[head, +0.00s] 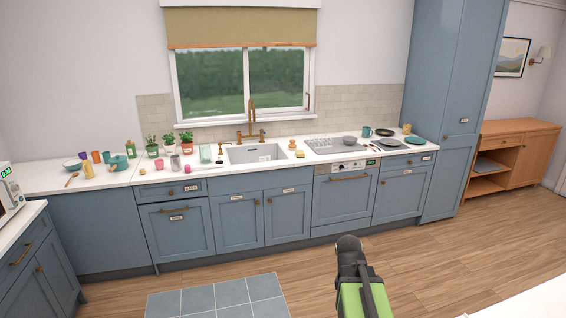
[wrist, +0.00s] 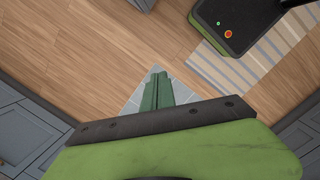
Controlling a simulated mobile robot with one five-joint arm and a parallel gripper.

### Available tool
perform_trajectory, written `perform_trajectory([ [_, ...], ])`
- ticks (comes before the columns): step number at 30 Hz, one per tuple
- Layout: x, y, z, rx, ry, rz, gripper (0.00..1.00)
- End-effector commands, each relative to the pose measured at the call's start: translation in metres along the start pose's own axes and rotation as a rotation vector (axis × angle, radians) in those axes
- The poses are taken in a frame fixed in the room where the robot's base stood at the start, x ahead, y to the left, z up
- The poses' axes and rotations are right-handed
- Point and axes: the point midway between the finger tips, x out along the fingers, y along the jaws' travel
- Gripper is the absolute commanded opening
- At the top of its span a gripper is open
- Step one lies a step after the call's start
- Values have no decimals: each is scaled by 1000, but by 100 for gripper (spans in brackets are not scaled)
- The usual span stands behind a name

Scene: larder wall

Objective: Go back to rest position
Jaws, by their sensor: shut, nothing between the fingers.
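My gripper (wrist: 156,78) shows in the wrist view as two dark green fingers pressed together. It is shut with nothing between the fingers and points down over the wooden floor, above a grey-blue tiled mat. In the head view my dark and green arm rises at the bottom, right of the middle, in front of the cabinets. The fingers cannot be made out in the head view.
A white worktop (head: 215,172) with a sink (head: 255,153), plants and dishes runs along the wall above blue cabinets. A grey-blue tiled mat (head: 218,297) lies on the floor. A striped rug (wrist: 262,62) shows in the wrist view. The wooden floor (head: 460,240) is clear.

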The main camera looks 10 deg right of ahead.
Motion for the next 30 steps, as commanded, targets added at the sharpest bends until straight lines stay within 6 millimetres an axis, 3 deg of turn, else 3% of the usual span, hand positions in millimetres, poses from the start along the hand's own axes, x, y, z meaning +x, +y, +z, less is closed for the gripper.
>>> perform_trajectory([
  [1, 0, -16, -34, 4, 16, 4, 0],
  [3, -2, -37, -71, 45, 38, 4, 0],
  [6, -6, -69, -118, 149, 71, -7, 0],
  [9, -9, -92, -143, 332, 99, -35, 0],
  [18, -11, -99, -149, 857, 120, -104, 0],
  [30, -11, -99, -149, 920, 117, -108, 0],
])
